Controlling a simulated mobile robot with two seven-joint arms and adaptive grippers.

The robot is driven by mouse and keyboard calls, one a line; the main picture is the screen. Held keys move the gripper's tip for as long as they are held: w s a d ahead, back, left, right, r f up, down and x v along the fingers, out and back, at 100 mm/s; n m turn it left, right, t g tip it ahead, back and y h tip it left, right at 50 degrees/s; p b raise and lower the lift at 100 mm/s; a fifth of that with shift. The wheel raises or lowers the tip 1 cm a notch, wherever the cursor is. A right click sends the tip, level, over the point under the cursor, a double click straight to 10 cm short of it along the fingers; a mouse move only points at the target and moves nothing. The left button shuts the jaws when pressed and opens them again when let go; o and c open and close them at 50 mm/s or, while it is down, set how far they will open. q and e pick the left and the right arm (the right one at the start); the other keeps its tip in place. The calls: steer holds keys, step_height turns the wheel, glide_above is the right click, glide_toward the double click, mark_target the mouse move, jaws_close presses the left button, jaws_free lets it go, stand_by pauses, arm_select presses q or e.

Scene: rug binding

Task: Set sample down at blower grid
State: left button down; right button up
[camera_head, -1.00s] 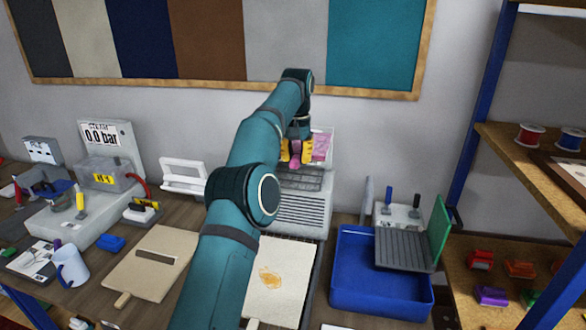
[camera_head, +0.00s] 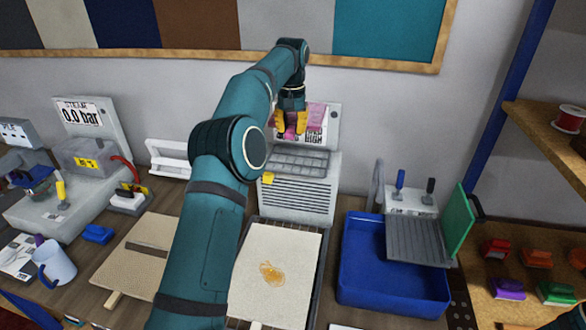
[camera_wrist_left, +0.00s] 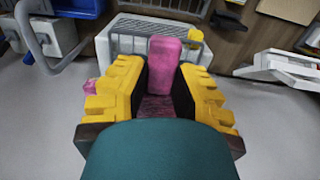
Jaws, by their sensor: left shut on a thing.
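My left gripper (camera_head: 290,123) is shut on a pink sample (camera_head: 291,132), held between its yellow fingers. In the left wrist view the pink sample (camera_wrist_left: 164,62) stands up between the yellow fingers of the gripper (camera_wrist_left: 160,88). The blower (camera_head: 298,197) is a pale grey box with a slatted front and a dark grid (camera_head: 296,162) on top. The gripper is above the grid's rear, in front of the blower's upright back panel, and the sample looks clear of the grid. My right gripper is not in view.
The back panel (camera_head: 331,127) rises behind the grid. A yellow knob (camera_head: 268,178) is at the blower's front left. A stained cream sheet (camera_head: 285,258) lies in front, a blue tray (camera_head: 360,262) stands to the right, and a white handled frame (camera_head: 168,159) is to the left.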

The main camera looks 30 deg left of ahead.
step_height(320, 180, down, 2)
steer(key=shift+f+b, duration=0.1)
steer(key=shift+b, duration=1)
arm_select(q)
step_height(320, 180, down, 15)
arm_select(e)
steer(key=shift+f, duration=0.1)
arm_select(q)
steer(key=shift+f, duration=0.2)
steer(key=c, duration=0.9)
jaws_free()
steer(key=shift+r, duration=0.15)
step_height(320, 180, up, 12)
steer(key=shift+f+p, duration=0.1)
steer(key=shift+p, duration=0.5)
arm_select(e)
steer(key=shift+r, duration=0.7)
